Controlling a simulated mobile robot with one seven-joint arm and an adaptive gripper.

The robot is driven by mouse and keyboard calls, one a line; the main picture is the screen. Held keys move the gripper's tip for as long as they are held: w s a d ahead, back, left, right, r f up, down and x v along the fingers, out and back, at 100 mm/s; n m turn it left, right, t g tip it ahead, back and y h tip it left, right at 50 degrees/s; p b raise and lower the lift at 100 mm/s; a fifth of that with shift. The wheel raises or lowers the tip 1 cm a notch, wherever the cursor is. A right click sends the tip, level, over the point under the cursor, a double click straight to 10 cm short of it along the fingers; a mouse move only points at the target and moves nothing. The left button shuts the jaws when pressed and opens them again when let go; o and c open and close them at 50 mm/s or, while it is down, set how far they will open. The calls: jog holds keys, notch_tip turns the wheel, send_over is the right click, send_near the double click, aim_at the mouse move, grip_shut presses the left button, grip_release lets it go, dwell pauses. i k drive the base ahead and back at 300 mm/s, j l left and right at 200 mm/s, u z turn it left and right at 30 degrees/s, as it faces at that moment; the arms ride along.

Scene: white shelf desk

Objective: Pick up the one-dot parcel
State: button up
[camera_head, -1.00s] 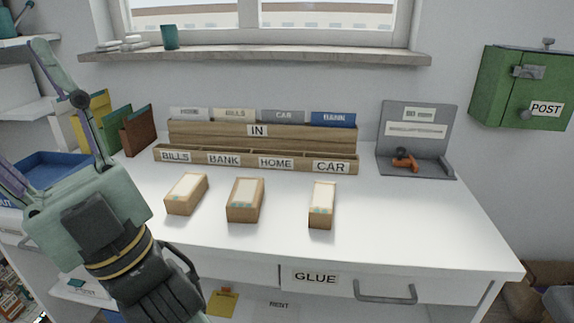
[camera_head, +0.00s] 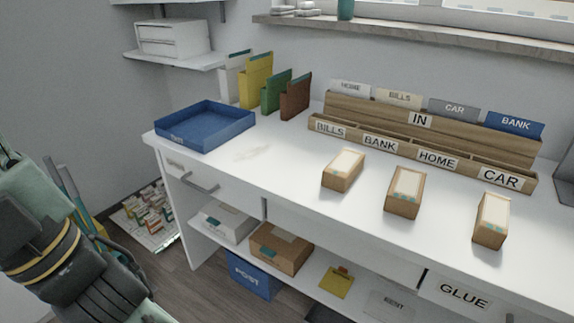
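Three tan parcels with pale tops stand apart in a row on the white desk (camera_head: 262,172): a left parcel (camera_head: 344,171), a middle parcel (camera_head: 405,192) and a right parcel (camera_head: 492,221). Small teal marks show on them, but they are too small for me to count dots, so I cannot tell which is the one-dot parcel. My gripper (camera_head: 25,180) is at the far left edge, well away from the parcels. Its fingers are cut off by the frame, so I cannot see whether they are open or shut.
A blue tray (camera_head: 205,143) sits at the desk's left end, with several coloured files (camera_head: 256,82) behind it. A wooden sorter (camera_head: 400,146) with labelled slots stands behind the parcels. A lower shelf (camera_head: 318,272) holds boxes. The desk between tray and parcels is largely clear.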

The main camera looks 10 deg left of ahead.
aim_at(338, 176)
jog(key=z, duration=1.25)
jog(key=u, duration=1.25)
jog(key=j+z, duration=0.1)
jog(key=z, duration=1.15)
jog(key=j+z, duration=0.75)
jog(key=k+j+z, duration=0.15)
jog(key=z, duration=0.2)
